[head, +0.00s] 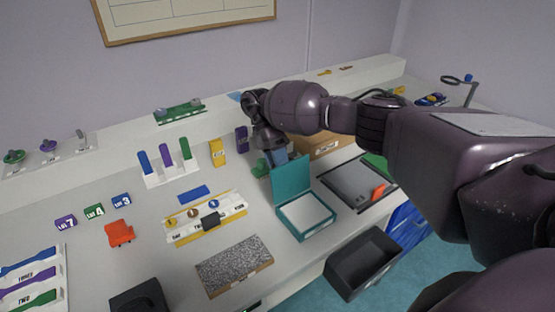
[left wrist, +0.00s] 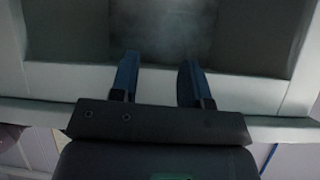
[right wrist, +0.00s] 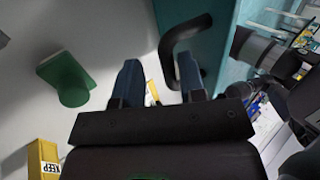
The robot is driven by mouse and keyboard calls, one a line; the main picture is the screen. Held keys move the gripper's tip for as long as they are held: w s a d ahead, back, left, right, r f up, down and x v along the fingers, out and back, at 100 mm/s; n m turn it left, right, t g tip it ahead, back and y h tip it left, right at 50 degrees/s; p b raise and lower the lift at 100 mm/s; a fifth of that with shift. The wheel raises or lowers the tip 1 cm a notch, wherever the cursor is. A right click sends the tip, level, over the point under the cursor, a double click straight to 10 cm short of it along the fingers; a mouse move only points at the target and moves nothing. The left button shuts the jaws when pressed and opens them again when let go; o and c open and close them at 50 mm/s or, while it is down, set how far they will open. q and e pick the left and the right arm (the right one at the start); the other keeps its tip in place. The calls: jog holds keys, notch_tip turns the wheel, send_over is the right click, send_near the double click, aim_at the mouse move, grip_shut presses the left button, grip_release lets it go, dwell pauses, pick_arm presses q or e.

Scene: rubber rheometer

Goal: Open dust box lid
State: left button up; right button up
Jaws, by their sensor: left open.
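A teal box (head: 306,230), which looks like the dust box, stands near the front edge of the bench, with a white inside. Its teal lid (head: 291,176) stands up at the back, so the box is open. My right gripper (head: 277,153) is just behind the lid, partly hidden by it. In the right wrist view, the teal lid (right wrist: 215,40) bears a dark curved handle (right wrist: 182,35). The handle's lower end lies by the gap of my right gripper (right wrist: 160,82), whose fingers are apart. My left gripper (left wrist: 158,75) is open and empty in its wrist view.
A grey tray (head: 345,185) lies right of the box, and a speckled slab (head: 232,262) front left. A black bin (head: 362,265) is below the bench edge. A green piece (right wrist: 68,80) and a yellow block (right wrist: 44,158) are near my right gripper.

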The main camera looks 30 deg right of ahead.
jog(key=shift+w+a+r, duration=0.15)
jog(key=shift+r, duration=0.1)
pick_arm(q)
jog(key=shift+f+b, duration=0.55)
jog(key=shift+b, duration=0.05)
pick_arm(e)
jog(key=v, duration=1)
jog(key=shift+r, duration=0.2)
jog(key=shift+w, duration=0.1)
